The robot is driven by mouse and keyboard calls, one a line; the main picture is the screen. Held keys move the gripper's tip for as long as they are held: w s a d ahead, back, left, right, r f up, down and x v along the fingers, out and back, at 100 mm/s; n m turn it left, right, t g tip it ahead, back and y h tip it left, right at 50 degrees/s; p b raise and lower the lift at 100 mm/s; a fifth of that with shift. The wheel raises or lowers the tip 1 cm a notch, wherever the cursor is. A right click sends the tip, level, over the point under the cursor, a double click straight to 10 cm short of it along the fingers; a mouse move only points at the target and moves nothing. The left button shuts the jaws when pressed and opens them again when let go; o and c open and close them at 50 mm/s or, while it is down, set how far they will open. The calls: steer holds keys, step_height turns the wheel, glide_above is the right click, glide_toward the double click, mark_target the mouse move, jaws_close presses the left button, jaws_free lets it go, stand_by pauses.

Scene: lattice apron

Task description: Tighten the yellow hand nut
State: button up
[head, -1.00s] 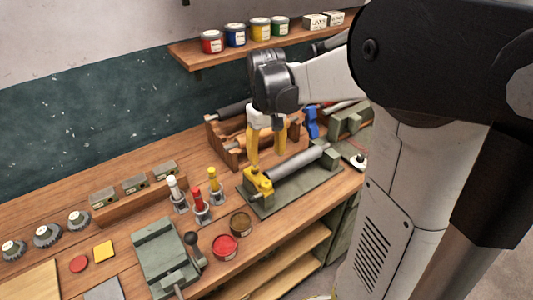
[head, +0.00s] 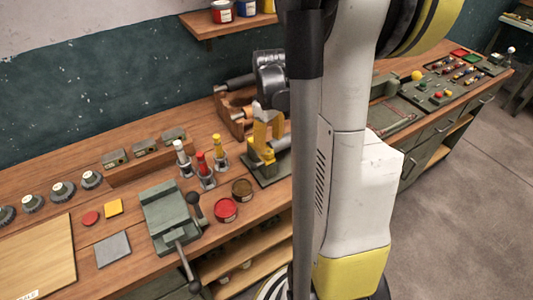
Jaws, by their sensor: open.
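The yellow hand nut (head: 264,155) is at the left end of a fixture with a green base plate (head: 268,176) on the bench. Most of that fixture, including its grey bar, is hidden behind my own body. My gripper (head: 266,143) points down with its yellow fingers apart, right over the hand nut. The fingers and nut share a colour and overlap, so I cannot tell whether they touch.
Left of the fixture stand red, yellow and white-topped plungers (head: 204,170). In front are a red tin (head: 226,210), a brown tin (head: 242,189) and a green vise (head: 168,217) with a lever. A wooden rack (head: 236,118) stands close behind my gripper.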

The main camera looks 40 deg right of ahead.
mark_target(269, 151)
step_height(269, 151, down, 4)
steer(key=shift+f+b, duration=0.25)
steer(key=shift+b, duration=0.15)
jaws_close()
steer(key=shift+m+b, duration=0.6)
steer(key=shift+m, duration=2.4)
